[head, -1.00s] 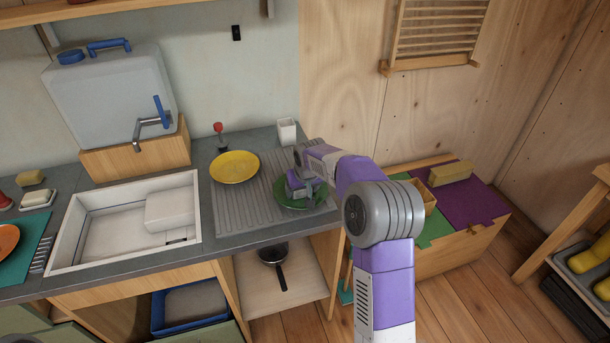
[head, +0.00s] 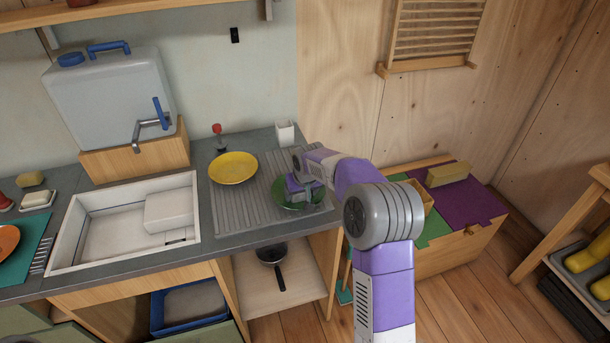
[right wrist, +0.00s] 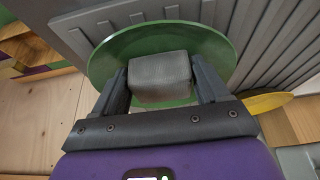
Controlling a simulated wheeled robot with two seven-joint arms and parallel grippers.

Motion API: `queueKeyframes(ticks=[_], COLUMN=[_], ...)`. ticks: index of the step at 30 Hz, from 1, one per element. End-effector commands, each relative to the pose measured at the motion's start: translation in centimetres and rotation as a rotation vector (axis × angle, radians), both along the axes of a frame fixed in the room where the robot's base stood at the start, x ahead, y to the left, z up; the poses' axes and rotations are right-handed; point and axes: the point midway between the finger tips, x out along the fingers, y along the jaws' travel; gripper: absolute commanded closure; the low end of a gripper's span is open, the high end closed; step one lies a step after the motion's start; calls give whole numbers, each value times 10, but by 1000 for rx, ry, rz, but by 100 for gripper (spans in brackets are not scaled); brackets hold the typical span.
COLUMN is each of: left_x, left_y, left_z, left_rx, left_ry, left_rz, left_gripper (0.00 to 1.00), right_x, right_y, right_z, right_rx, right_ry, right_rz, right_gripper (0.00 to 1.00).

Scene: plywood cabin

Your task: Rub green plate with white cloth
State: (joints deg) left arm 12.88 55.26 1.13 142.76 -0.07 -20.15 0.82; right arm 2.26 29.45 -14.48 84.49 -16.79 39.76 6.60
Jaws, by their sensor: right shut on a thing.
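The green plate (head: 281,199) lies on the right part of the grey ribbed draining board. It also shows in the right wrist view (right wrist: 108,62), behind the gripper fingers. My right gripper (head: 303,195) is over the plate, pointing down at it. In the right wrist view its two fingers (right wrist: 162,86) are shut on the white cloth (right wrist: 160,72), which looks like a greyish folded block. The cloth is over the plate's face; whether it touches the plate is hard to tell. My left gripper is out of view.
A yellow plate (head: 233,168) lies just left of the green plate on the draining board (head: 232,211). A white cup (head: 285,132) and a red-topped brush (head: 218,133) stand behind. The white sink (head: 105,243) is further left. A pan (head: 273,256) sits on the shelf below.

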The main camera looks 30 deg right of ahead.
Motion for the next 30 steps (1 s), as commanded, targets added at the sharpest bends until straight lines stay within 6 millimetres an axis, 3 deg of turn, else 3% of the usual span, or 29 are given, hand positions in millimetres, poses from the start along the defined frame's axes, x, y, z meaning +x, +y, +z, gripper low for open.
queueKeyframes(ticks=[3, 5, 21, 30], left_x=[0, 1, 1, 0], left_y=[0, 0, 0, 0], left_z=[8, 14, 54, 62], left_rx=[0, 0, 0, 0], left_ry=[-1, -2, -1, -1], left_rz=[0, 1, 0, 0], left_gripper=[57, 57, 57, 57], right_x=[-2, -2, -3, -3], right_y=[2, 1, 0, -1], right_z=[6, 25, 73, 83], right_rx=[1, 0, 0, 1], right_ry=[8, 1, 2, 3], right_rz=[1, 0, -2, -3], right_gripper=[54, 54, 54, 54])
